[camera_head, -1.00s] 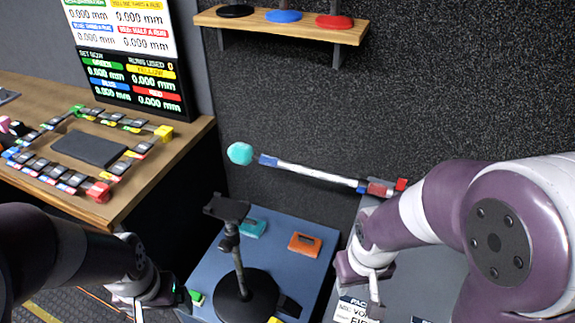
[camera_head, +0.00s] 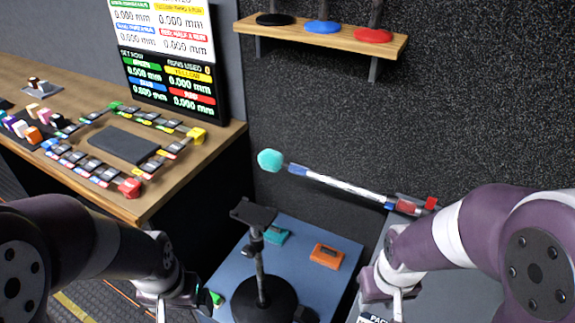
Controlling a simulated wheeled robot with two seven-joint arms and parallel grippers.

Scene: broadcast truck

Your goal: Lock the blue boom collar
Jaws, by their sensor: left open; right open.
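The boom (camera_head: 345,186) is a thin white pole against the dark wall, with a teal foam tip (camera_head: 270,160) at its left end. A blue collar band (camera_head: 297,169) sits just behind the tip. Another blue band (camera_head: 391,203) is near the right end, beside a red piece (camera_head: 407,207) and a small red tab (camera_head: 431,203). I cannot tell whether any collar is locked. My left gripper (camera_head: 178,308) is open at the lower left, away from the boom. My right gripper (camera_head: 397,306) is open, low in front of the boom's right end.
A black stand (camera_head: 264,297) with a flat top rises from the blue surface (camera_head: 310,241), near an orange box (camera_head: 326,256) and a teal box (camera_head: 275,236). A wooden desk (camera_head: 160,197) is left. A shelf (camera_head: 300,36) with coloured discs hangs above.

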